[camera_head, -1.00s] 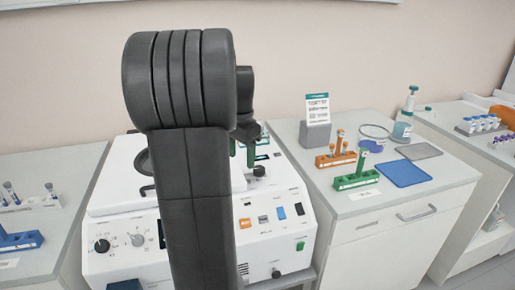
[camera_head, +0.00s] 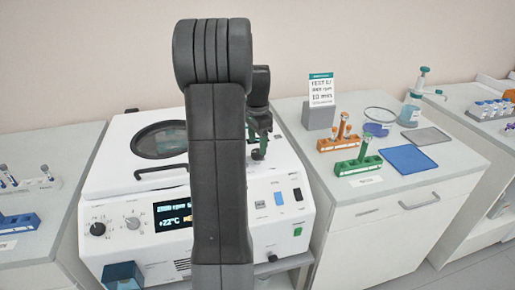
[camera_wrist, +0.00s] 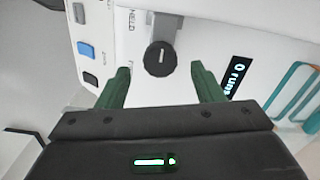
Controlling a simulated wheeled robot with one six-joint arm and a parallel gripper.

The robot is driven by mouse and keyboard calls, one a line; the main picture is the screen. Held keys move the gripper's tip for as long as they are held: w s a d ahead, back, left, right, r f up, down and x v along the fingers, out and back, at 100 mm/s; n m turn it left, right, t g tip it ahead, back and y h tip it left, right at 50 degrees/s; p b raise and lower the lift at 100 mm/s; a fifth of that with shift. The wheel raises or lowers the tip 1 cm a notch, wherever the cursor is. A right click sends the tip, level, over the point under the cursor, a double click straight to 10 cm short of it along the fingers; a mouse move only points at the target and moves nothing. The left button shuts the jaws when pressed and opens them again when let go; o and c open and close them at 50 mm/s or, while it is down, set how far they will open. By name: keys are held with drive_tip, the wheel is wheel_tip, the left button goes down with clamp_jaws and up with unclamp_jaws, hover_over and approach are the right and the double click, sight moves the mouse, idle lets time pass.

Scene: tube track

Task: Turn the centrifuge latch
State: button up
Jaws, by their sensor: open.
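The white centrifuge (camera_head: 120,185) has a lid with a round dark window and a front panel with dials and a lit display. The latch, a round black knob with a white line (camera_wrist: 160,58), shows in the wrist view between the two green fingers. My gripper (camera_wrist: 161,69) is open, one finger on each side of the knob, with visible gaps in the picture; I cannot tell its depth. In the head view my gripper (camera_head: 259,144) is at the lid's right front, partly behind my arm, with the knob close to the fingertips.
Blue (camera_wrist: 86,50) and black switches lie beside the knob in the wrist view. A cabinet right of the centrifuge bears orange (camera_head: 339,142) and green tube racks (camera_head: 358,165), a blue mat (camera_head: 408,159) and a sign. A blue rack (camera_head: 18,222) stands on the left counter.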

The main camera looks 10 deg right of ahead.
drive_tip(key=shift+f, duration=1.45)
drive_tip(key=shift+c, duration=0.4)
drive_tip(key=c, duration=0.9)
